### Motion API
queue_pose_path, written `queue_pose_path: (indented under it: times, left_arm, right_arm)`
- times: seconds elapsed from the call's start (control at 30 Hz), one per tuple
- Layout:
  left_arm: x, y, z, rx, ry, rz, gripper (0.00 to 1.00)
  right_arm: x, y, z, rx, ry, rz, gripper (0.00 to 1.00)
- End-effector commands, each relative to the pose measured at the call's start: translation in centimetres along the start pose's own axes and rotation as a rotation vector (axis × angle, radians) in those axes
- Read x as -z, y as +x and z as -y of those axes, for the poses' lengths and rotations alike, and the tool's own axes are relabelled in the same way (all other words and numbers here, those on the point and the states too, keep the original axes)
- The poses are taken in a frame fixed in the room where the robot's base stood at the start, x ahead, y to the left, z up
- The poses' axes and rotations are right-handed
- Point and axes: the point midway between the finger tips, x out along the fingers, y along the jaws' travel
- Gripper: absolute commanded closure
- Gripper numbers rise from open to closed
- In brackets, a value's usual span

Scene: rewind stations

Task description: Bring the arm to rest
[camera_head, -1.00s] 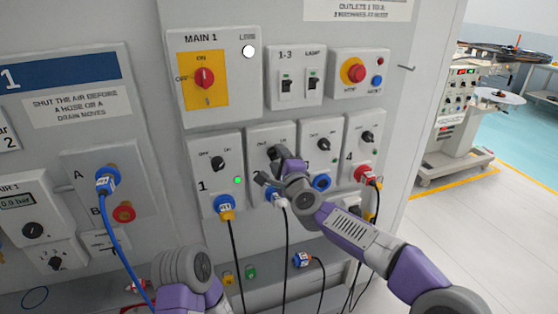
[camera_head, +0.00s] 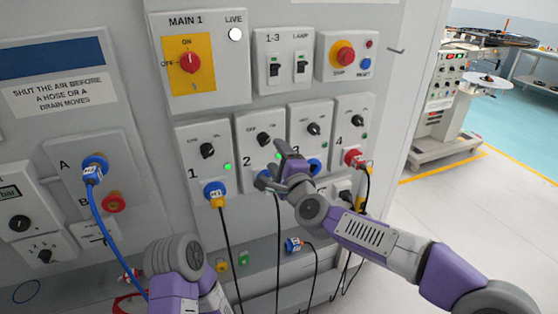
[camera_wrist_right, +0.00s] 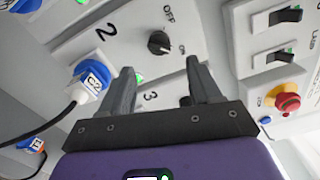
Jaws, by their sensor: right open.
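My right gripper (camera_head: 274,166) is open and empty in front of the outlet panels. It is just below the black knob of outlet 2 (camera_head: 264,139) and apart from it. In the right wrist view its two dark fingers (camera_wrist_right: 160,72) stand wide apart, with the knob (camera_wrist_right: 158,42) visible beyond them. A blue plug marked C2 (camera_wrist_right: 92,78) sits in the outlet 2 socket, beside one finger. A green lamp (camera_wrist_right: 138,77) shows by that finger. My left arm enters at the lower left of the head view; its gripper is not visible.
Outlet 1 has a blue plug (camera_head: 214,190) and a lit green lamp (camera_head: 227,167). Outlet 4 has a red plug (camera_head: 354,158). A loose blue plug (camera_head: 293,245) hangs lower down among black cables. A blue hose (camera_head: 108,235) runs at left. Open floor (camera_head: 480,230) lies at right.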

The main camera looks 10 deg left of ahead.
Motion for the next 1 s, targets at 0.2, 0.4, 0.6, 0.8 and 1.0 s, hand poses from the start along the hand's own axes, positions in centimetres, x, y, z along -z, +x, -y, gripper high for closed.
queue_pose_path:
  times: [0.2,0.4,0.6,0.8,1.0]
  left_arm:
    - [0.0,0.0,0.0,0.0,0.0,0.0,0.57]
    - [0.0,0.0,0.0,0.0,0.0,0.0,0.57]
    - [0.0,-0.6,-0.2,0.0,0.0,0.0,0.57]
    - [-0.1,-2.5,-0.9,0.0,0.0,0.0,0.57]
    - [-0.2,-4.5,-1.7,0.0,0.0,0.0,0.57]
  right_arm:
    - [0.0,-0.8,0.0,0.0,-0.001,0.0,0.37]
    - [0.0,-0.8,0.0,0.0,0.0,0.0,0.37]
    - [1.8,-0.7,-3.2,-0.069,-0.06,-0.018,0.37]
    - [8.0,-3.0,-14.7,-0.331,-0.275,-0.038,0.37]
    - [13.2,-10.4,-27.2,-0.649,-0.474,0.03,0.37]
